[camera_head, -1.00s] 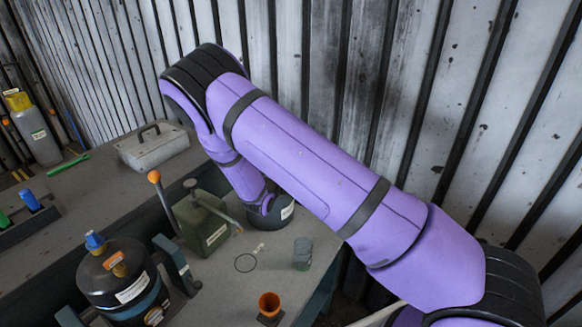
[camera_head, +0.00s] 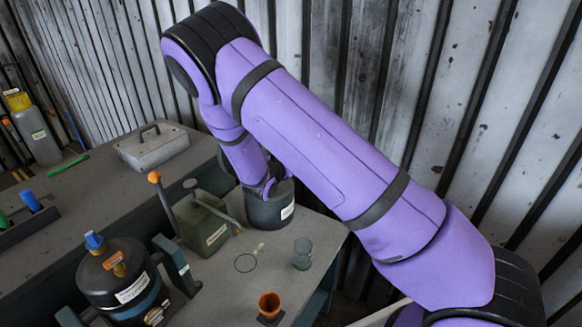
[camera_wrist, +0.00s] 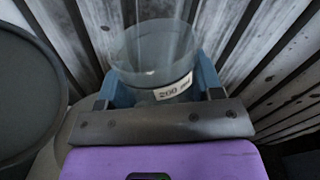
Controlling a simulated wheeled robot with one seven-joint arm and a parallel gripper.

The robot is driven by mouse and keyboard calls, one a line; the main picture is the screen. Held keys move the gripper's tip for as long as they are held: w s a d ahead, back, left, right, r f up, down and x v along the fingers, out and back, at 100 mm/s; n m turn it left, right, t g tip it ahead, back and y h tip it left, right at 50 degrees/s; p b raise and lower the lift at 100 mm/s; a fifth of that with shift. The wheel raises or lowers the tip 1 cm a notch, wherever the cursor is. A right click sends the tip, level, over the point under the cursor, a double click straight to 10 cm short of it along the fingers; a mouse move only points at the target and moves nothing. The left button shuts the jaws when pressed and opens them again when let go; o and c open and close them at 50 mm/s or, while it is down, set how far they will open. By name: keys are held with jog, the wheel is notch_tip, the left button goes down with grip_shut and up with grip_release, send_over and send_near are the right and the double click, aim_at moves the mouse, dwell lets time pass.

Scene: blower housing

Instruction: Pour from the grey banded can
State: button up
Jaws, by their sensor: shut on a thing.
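In the wrist view my gripper (camera_wrist: 160,80) has its blue fingers on either side of a grey see-through can (camera_wrist: 150,50). In the head view my forearm hides the gripper and the held can, behind the dark pot (camera_head: 270,212). A small grey-green see-through cup (camera_head: 302,254) stands apart on the bench, nearer the camera.
A green jerrycan-like box (camera_head: 203,225) and an orange-topped lever stand left of the pot. A large dark banded tank (camera_head: 120,280) stands at lower left. A metal wall rises close behind.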

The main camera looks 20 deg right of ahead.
jog(key=s+d+r+m, duration=0.2)
jog(key=s+d+m, duration=0.1)
jog(key=s+d, duration=0.1)
jog(key=shift+s+r, duration=0.3)
jog(key=shift+s, duration=0.45)
